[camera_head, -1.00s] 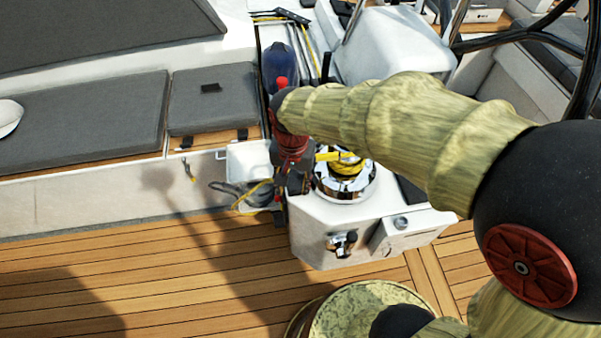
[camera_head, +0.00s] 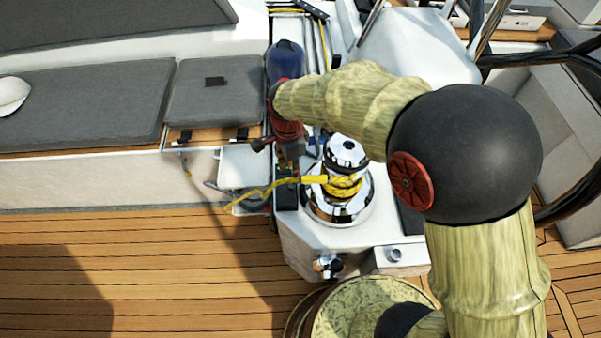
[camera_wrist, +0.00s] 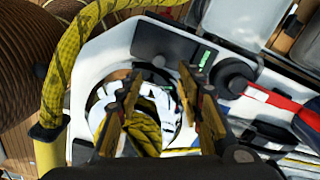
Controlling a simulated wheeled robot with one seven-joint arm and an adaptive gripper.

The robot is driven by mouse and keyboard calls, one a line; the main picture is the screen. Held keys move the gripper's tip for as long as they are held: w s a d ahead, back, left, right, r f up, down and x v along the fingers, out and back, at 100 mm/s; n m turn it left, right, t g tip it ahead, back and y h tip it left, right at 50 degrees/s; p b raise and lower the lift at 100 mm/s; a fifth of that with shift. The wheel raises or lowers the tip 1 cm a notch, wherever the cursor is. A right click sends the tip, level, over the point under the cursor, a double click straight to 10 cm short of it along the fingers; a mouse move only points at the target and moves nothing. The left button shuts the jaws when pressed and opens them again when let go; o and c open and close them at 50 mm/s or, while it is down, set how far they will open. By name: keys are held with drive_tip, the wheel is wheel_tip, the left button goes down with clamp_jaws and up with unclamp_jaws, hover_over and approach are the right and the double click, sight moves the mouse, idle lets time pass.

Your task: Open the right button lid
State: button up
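A dark button panel (camera_head: 287,195) sits on the white cockpit moulding, left of the chrome winch (camera_head: 338,200). In the wrist view the panel (camera_wrist: 170,45) lies beyond my fingertips, with a small round button cover (camera_wrist: 158,61) and a green light. I cannot clearly tell which cover is the right lid, or whether it is open. My gripper (camera_head: 291,150) hangs above the panel's far end. In the wrist view my gripper (camera_wrist: 160,78) has its fingers spread apart with nothing between them. The winch shows behind and below the fingers.
A yellow rope (camera_head: 262,190) wraps the winch and trails left; a thick yellow loop (camera_wrist: 66,75) crosses the wrist view's left. A black round part with a red handle (camera_wrist: 280,100) lies right of my fingers. A grey cushion (camera_head: 213,95) and open teak deck (camera_head: 130,265) are left.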

sight(292, 185)
wheel_tip(292, 185, down, 8)
drive_tip(key=b, duration=0.3)
drive_tip(key=shift+r, duration=0.15)
drive_tip(key=c, duration=0.3)
clamp_jaws()
idle(0.6)
